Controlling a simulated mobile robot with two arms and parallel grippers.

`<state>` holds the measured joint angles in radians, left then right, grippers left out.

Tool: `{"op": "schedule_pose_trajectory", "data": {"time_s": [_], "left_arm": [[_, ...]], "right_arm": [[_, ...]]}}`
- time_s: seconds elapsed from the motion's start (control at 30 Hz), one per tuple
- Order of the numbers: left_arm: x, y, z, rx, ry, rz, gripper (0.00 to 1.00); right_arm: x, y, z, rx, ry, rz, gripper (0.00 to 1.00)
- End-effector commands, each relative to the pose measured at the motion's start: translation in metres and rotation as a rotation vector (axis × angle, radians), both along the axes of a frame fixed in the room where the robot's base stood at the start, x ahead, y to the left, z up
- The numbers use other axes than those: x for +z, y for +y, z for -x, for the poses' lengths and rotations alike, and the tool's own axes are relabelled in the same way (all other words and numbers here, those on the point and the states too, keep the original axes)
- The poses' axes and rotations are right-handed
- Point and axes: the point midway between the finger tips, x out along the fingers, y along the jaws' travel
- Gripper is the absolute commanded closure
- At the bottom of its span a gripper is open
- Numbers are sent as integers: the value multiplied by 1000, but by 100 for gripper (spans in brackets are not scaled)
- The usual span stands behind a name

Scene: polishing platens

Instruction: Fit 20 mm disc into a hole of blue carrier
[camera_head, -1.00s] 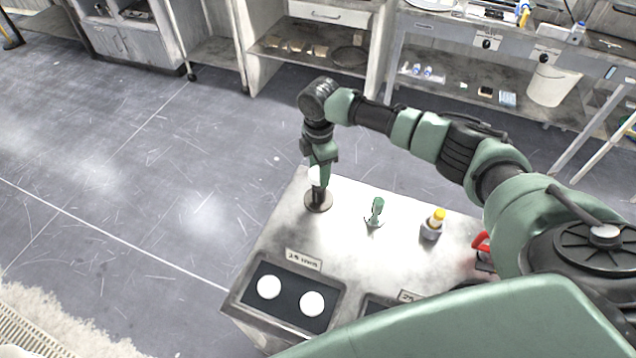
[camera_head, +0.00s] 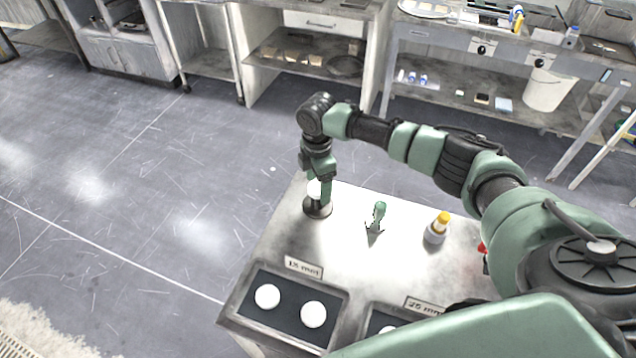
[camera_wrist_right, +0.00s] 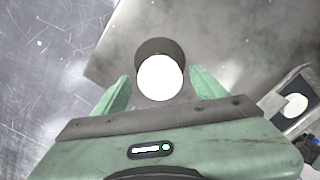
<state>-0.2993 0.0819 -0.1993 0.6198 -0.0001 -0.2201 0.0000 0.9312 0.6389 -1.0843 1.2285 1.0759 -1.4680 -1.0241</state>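My right gripper (camera_head: 318,192) points down at the far left corner of the metal table. Its green fingers stand apart on either side of a white disc (camera_wrist_right: 160,78) in the right wrist view, with what look like narrow gaps, so it looks open. The disc lies over a dark round stand (camera_wrist_right: 160,46), which also shows in the head view (camera_head: 317,209). The disc's size cannot be read. No blue carrier is in view. My left gripper is out of view.
A tray (camera_head: 245,310) labelled 15 mm holds two white discs. A tray labelled 25 mm (camera_head: 424,305) is partly hidden by my arm. A small green item (camera_head: 379,212) and a yellow-capped bottle (camera_head: 437,230) stand on the table. The table between is clear.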

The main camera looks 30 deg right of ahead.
Motion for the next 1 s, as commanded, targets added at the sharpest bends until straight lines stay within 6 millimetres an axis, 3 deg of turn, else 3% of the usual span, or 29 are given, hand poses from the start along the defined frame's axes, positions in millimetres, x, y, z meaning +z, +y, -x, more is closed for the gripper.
{"op": "schedule_pose_trajectory", "data": {"time_s": [0.2, 0.37, 0.9, 1.0], "left_arm": [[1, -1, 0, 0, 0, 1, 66], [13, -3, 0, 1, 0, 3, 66], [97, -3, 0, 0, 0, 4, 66], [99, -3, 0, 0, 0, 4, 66]], "right_arm": [[3, 0, 0, 1, -1, 0, 29], [16, 0, 0, 0, 0, 0, 29], [99, 0, 0, 0, 0, -1, 29], [108, 0, -1, 1, -2, -1, 29]]}}
